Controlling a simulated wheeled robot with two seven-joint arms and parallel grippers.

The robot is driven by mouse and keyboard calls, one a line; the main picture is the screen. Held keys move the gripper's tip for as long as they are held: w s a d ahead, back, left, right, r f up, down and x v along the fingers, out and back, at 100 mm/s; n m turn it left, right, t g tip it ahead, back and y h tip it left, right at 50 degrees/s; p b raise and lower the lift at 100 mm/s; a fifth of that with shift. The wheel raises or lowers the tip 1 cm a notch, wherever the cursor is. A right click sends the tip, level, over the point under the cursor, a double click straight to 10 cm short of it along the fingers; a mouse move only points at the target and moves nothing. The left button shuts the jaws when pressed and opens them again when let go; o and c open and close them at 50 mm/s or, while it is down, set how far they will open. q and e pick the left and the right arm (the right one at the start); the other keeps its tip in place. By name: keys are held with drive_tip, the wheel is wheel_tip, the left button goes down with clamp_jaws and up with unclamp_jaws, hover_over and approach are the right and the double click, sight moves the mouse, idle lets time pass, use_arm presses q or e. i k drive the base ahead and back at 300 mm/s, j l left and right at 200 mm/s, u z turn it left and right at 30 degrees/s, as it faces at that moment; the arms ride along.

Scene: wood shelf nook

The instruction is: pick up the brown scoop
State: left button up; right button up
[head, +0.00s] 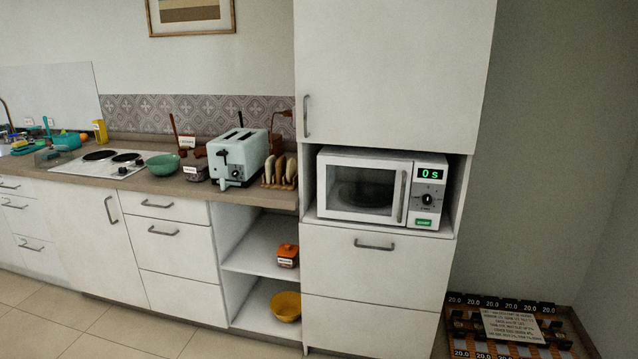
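Brown items with the look of utensils stand on the wooden counter (150,182), near the pale blue toaster (238,156). One long thin brown handle (174,128) rises left of the toaster, with small brown shapes (200,152) near its lower end. Another brown piece (284,114) shows at the toaster's upper right, partly hidden behind it. They are too small to tell which one is the brown scoop. Neither of my grippers is in view.
A green bowl (163,164) and a hob (107,163) are left of the toaster. A rack of bread slices (280,171) is right of it. A microwave (365,187) sits in the tall cabinet. An orange pot (288,255) and yellow bowl (286,306) are on open shelves.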

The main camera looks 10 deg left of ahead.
sight(182, 153)
drive_tip(key=i+j, duration=0.2)
drive_tip(key=j, duration=0.4)
drive_tip(key=i+j, duration=0.2)
drive_tip(key=j, duration=0.35)
drive_tip(key=i+j, duration=0.2)
drive_tip(key=j, duration=0.4)
drive_tip(key=i+j+z, duration=0.1)
drive_tip(key=i+j, duration=0.15)
drive_tip(key=j, duration=0.35)
drive_tip(key=i+j, duration=0.15)
drive_tip(key=j, duration=0.45)
drive_tip(key=i+j, duration=0.2)
drive_tip(key=j, duration=0.4)
drive_tip(key=i+j, duration=0.2)
drive_tip(key=j, duration=0.4)
drive_tip(key=i+j, duration=0.2)
drive_tip(key=j, duration=0.35)
drive_tip(key=z, duration=0.05)
